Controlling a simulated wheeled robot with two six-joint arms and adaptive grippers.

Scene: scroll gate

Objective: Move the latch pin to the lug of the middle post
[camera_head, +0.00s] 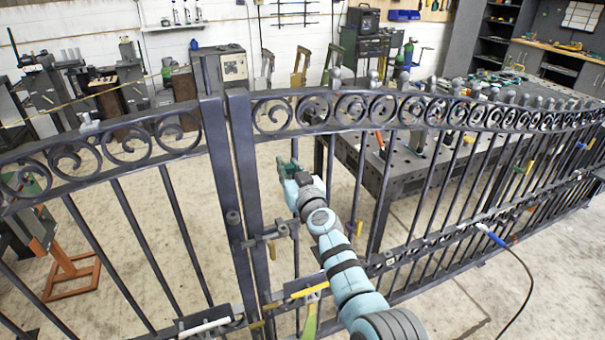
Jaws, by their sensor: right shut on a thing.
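My right gripper (289,163) is in front of the gap right of the middle posts, above the latch height. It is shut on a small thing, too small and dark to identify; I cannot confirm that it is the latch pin. Two dark upright posts (244,150) stand side by side in the middle of the gate. A latch bracket with a lug-like block (270,234) sits at mid-height on these posts, below and left of my gripper. I cannot make out a pin in it. My left gripper is not in view.
Dark scrollwork gate panels run left (110,145) and right (440,112). A yellow bar (310,290) and a green-handled tool (310,318) are low on the gate. A blue-ended hose (492,236) hangs at right. A metal workbench (410,160) stands behind.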

